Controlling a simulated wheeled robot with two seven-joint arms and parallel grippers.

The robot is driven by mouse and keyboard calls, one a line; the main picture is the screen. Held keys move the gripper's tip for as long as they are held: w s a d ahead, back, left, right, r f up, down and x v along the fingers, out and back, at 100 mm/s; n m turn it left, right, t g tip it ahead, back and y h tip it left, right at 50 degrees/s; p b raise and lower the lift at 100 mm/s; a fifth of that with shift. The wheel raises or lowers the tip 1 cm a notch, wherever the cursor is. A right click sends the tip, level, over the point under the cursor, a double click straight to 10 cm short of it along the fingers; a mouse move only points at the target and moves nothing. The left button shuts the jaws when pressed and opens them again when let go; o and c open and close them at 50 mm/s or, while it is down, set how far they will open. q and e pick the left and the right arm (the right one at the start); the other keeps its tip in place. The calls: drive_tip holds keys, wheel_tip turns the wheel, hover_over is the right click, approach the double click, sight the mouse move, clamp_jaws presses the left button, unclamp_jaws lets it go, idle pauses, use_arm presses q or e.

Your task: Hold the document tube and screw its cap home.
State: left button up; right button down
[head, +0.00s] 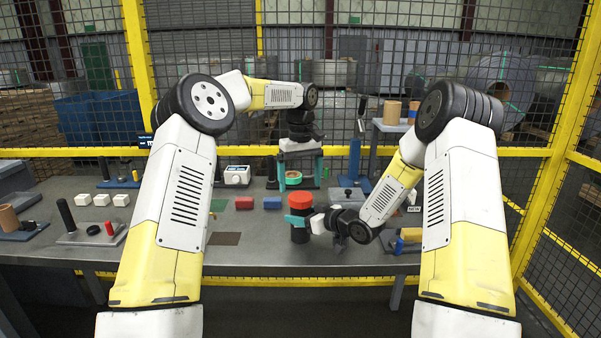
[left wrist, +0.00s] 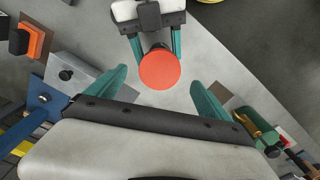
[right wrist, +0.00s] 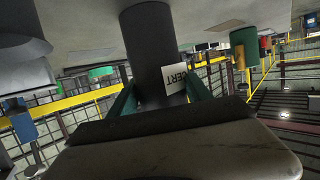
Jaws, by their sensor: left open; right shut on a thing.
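The document tube (head: 300,236) is black and stands upright on the bench, with its red-orange cap (head: 300,201) on top. Whether the cap is fully seated cannot be told. My right gripper (head: 299,220) is shut on the tube below the cap. The right wrist view shows the dark tube (right wrist: 150,45) with a white label between the teal fingers. My left gripper (head: 301,184) points down, open and empty, above and apart from the cap. In the left wrist view the round cap top (left wrist: 160,70) appears between its spread fingers.
A grey fixture (head: 348,195) stands behind right.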

sight(300, 196)
use_arm(q)
drive_tip(key=shift+f, duration=2.4)
drive_tip(key=c, duration=1.5)
drive_tip(key=m, duration=0.6)
drive_tip(key=shift+m, duration=0.4)
use_arm(e)
drive_tip(key=shift+d, duration=0.1)
use_arm(q)
drive_tip(key=m, duration=0.8)
drive_tip(key=shift+a, duration=0.1)
drive_tip(key=o, duration=1.6)
